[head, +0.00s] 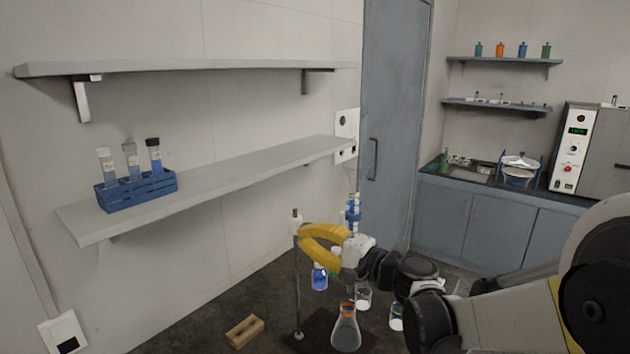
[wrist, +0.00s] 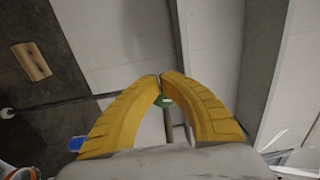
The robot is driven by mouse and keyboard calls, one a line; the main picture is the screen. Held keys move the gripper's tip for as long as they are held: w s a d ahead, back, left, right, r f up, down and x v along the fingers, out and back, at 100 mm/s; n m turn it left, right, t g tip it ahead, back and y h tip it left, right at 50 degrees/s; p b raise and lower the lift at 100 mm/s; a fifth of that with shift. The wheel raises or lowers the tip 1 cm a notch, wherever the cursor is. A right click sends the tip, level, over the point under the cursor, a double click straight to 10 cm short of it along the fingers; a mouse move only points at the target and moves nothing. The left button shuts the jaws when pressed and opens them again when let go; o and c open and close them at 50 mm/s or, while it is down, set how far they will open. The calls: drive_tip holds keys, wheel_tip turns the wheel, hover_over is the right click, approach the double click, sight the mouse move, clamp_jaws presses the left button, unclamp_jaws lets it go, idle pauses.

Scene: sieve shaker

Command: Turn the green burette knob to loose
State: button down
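My gripper (head: 301,236) has yellow curved fingers and reaches left beside the stand rod (head: 297,270). In the wrist view my gripper's fingertips (wrist: 160,76) come together, with a narrow gap lower between the fingers. The green burette knob (wrist: 164,100) shows in that gap, just below the fingertips, with a pale mark on it. I cannot tell whether the fingers press on it. In the head view the knob is hidden. The burette with blue parts (head: 352,213) stands upright behind my gripper, its lower part covered.
An orange-rimmed flask (head: 345,330) stands below my gripper. A blue-filled bottle (head: 320,278) and clear beakers are close by. A wooden block (head: 245,331) lies on the dark bench at left. A shelf (head: 225,188) above holds a blue tube rack (head: 140,193).

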drive_tip(key=shift+s+a+f, duration=0.1)
drive_tip(key=shift+f, duration=0.05)
idle(0.6)
drive_tip(key=v, duration=0.6)
drive_tip(key=shift+s+a+b, duration=0.15)
drive_tip(key=shift+s+b, duration=0.05)
drive_tip(key=shift+b, duration=0.1)
drive_tip(key=w+a+f+n+p, duration=0.1)
drive_tip(key=w+a+n, duration=0.3)
drive_tip(key=n, duration=0.2)
drive_tip(key=shift+a+p, duration=0.25)
drive_tip(key=shift+p, duration=0.1)
idle(0.5)
drive_tip(key=shift+w+d+r, duration=0.1)
drive_tip(key=shift+w+d, duration=0.05)
drive_tip(key=shift+w, duration=0.1)
idle(0.6)
